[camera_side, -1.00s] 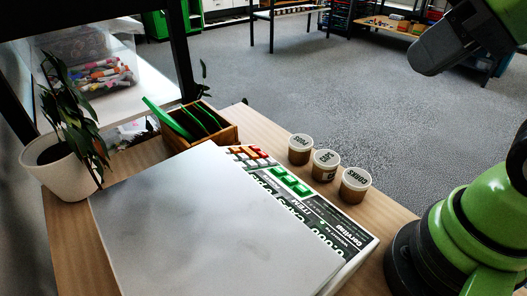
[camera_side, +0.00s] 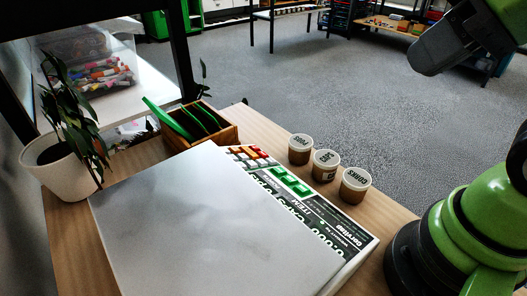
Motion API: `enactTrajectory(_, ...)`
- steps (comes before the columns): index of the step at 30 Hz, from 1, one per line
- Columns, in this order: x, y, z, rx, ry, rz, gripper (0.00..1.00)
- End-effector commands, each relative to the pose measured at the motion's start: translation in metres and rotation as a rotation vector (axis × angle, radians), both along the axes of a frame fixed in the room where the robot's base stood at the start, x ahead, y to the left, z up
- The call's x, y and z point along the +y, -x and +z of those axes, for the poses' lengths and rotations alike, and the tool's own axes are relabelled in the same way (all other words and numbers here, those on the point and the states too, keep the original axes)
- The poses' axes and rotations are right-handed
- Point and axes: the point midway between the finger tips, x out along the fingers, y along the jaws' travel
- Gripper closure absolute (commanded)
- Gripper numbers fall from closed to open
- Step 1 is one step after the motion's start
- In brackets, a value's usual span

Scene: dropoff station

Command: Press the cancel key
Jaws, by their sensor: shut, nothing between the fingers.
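A weighing scale with a broad grey plate (camera_side: 205,225) lies on the wooden table. Its panel along the right side holds a keypad of small white, orange and red keys (camera_side: 250,156) at the far end. Larger green keys (camera_side: 290,181) sit beside them, and the display with white figures is nearer. The key labels are too small to read, so I cannot tell which is the cancel key. My gripper (camera_side: 422,62) is at the upper right, dark grey, shut and empty. In the picture it is well apart from the keypad.
Three lidded jars (camera_side: 326,165) stand right of the panel. A wooden box (camera_side: 205,125) with green dividers is behind the scale. A potted plant (camera_side: 62,165) stands at the left, near a clear bin of colourful items (camera_side: 95,72).

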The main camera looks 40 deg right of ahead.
Motion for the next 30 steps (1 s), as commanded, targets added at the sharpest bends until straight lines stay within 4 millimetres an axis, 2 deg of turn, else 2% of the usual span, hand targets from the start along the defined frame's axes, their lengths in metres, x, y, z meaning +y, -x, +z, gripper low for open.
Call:
enactTrajectory(8,0.0,0.0,0.0,0.002,-0.003,-0.001,1.0)
enactTrajectory(14,0.011,-0.012,-0.003,0.069,-0.111,-0.033,1.0)
enactTrajectory(20,0.032,-0.046,-0.008,0.21,-0.377,-0.144,1.0)
enactTrajectory(24,0.043,-0.077,-0.014,0.3,-0.577,-0.259,1.0)
enactTrajectory(30,0.046,-0.126,-0.031,0.403,-0.85,-0.465,1.0)
